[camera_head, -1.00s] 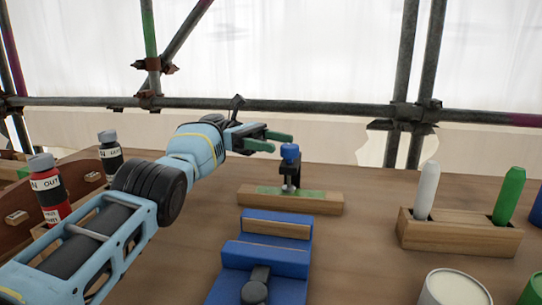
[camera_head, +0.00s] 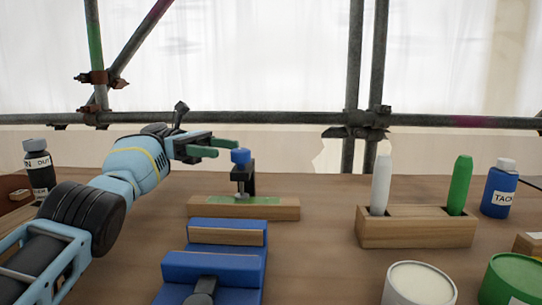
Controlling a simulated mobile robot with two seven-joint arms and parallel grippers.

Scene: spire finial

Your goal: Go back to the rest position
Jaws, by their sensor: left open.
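My left arm comes in from the left, and its left gripper (camera_head: 214,148) is open with dark green fingers and nothing between them. The fingers are above the table, just left of and about level with a blue-capped black clamp (camera_head: 241,172). The clamp stands on a wooden block with a green strip (camera_head: 243,207). I cannot tell whether a fingertip touches the cap. My right gripper is out of view.
A blue fixture (camera_head: 212,265) sits in front of the block. A wooden holder (camera_head: 415,228) bears a white stick (camera_head: 381,184) and a green stick (camera_head: 460,185). A blue bottle (camera_head: 499,190), white tub (camera_head: 419,285) and green tub (camera_head: 513,279) stand right. A dark bottle (camera_head: 39,172) stands left.

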